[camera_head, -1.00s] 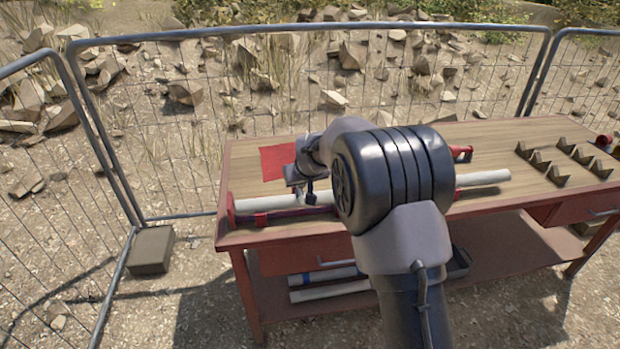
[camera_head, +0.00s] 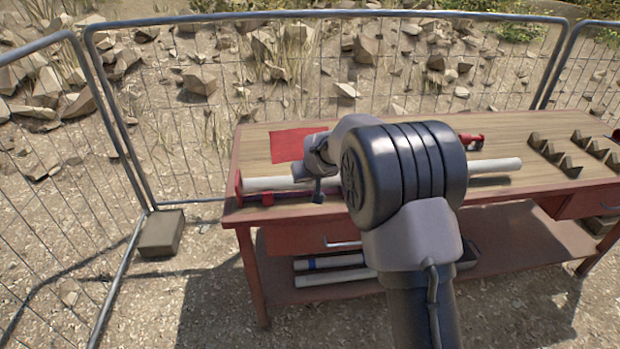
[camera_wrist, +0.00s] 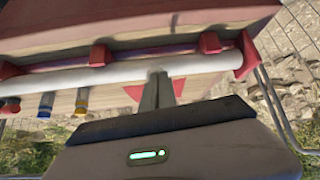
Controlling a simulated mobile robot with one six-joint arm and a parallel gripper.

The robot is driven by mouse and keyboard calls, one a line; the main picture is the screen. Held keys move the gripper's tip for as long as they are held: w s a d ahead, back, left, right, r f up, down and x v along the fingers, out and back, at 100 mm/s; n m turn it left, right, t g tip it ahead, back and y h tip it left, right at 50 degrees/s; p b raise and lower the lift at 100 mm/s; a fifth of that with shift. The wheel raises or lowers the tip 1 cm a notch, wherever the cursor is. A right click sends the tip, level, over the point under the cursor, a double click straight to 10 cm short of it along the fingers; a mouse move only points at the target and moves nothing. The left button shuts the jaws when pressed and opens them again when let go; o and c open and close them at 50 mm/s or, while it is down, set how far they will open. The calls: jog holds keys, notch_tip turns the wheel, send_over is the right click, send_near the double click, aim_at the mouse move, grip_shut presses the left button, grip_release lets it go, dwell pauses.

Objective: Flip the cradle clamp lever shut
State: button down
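A long white tube (camera_head: 270,183) lies in a cradle along the front of the workbench. The cradle has red brackets (camera_head: 267,198) and a red end stop (camera_head: 238,186) at its left end. In the wrist view the tube (camera_wrist: 120,72) crosses the picture, with red brackets (camera_wrist: 100,55) and the end stop (camera_wrist: 245,58) along it. I cannot tell which red part is the clamp lever. My gripper (camera_head: 318,196) is over the left part of the tube. In the wrist view its fingers (camera_wrist: 159,78) are together, overlapping the tube's edge, with nothing visible between them. Contact cannot be told.
A red mat (camera_head: 290,145) lies behind the tube. A red tool (camera_head: 471,139) and dark notched blocks (camera_head: 560,152) are on the bench to the right. White tubes (camera_head: 330,262) lie on the lower shelf. A wire fence (camera_head: 200,90) stands behind. My arm hides the middle.

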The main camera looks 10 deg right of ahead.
jog(key=shift+s+f, duration=0.25)
jog(key=shift+f, duration=0.3)
jog(key=shift+s+f, duration=0.25)
jog(key=shift+f, duration=0.25)
jog(key=w+a+r+p+v, duration=0.1)
jog(key=p+v, duration=0.5)
jog(key=v, duration=1.2)
jog(key=shift+d+r, duration=0.3)
jog(key=shift+d, duration=0.15)
jog(key=shift+w, duration=0.2)
jog(key=s+d+r+m+g, duration=0.1)
jog(key=s+r+m, duration=0.15)
jog(key=s, duration=0.55)
jog(key=s+d+r+m, duration=0.1)
jog(key=s+r, duration=0.3)
jog(key=s, duration=0.4)
jog(key=s+a+f+m, duration=0.1)
jog(key=s, duration=0.7)
jog(key=s+m+g+y, duration=0.1)
jog(key=s, duration=0.8)
jog(key=shift+a+f, duration=0.4)
jog(key=shift+m, duration=0.25)
